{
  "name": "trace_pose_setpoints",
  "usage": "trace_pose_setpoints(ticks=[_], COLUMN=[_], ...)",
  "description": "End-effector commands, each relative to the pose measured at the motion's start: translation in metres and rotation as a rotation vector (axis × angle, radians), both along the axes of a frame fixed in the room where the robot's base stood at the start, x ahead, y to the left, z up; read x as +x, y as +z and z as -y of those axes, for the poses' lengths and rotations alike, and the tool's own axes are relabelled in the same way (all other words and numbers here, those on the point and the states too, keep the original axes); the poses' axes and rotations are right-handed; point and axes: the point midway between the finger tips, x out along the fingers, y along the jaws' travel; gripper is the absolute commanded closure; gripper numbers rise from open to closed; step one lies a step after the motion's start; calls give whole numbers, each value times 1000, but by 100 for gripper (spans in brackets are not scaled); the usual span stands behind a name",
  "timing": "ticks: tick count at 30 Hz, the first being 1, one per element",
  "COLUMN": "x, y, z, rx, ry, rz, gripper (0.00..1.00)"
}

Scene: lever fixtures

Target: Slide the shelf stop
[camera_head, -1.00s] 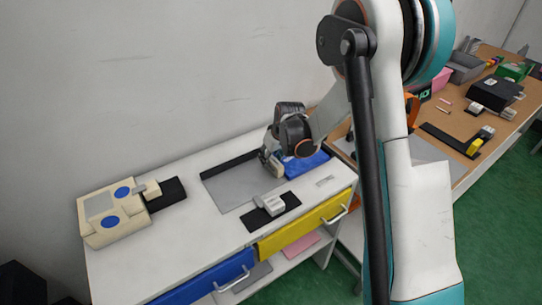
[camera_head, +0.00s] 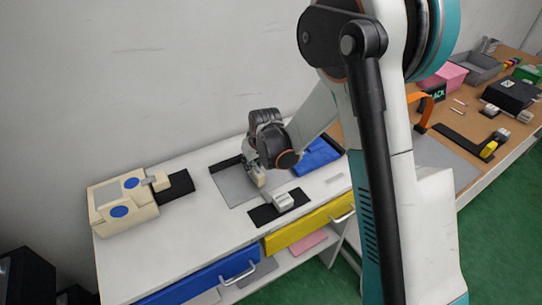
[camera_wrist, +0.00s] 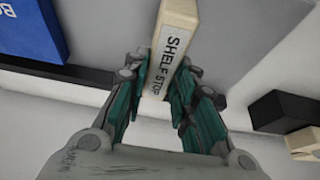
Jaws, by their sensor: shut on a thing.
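The shelf stop (camera_wrist: 172,45) is a long beige bar with a white "SHELF STOP" label, and it stands between my fingers in the wrist view. My gripper (camera_wrist: 160,85) is shut on it, with a finger on each side. In the head view my gripper (camera_head: 256,172) is low over the grey plate (camera_head: 230,187) on the white table. The beige end of the shelf stop (camera_head: 260,180) shows just below the fingers. The rest of it is hidden by my gripper.
A dark rail (camera_head: 225,165) runs along the plate's back edge. A blue box (camera_head: 318,156) lies to the right. A beige fixture with blue discs (camera_head: 125,204) stands at the left.

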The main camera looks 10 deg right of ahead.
Motion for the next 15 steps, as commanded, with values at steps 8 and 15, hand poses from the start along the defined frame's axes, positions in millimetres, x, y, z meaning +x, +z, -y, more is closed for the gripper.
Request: trace_pose_setpoints(ticks=[8,15], x=[-24,-34], y=[-1,-1], z=[-71,-102], rx=[1,-1], ry=[6,3], rz=[-1,-2], gripper=[100,100])
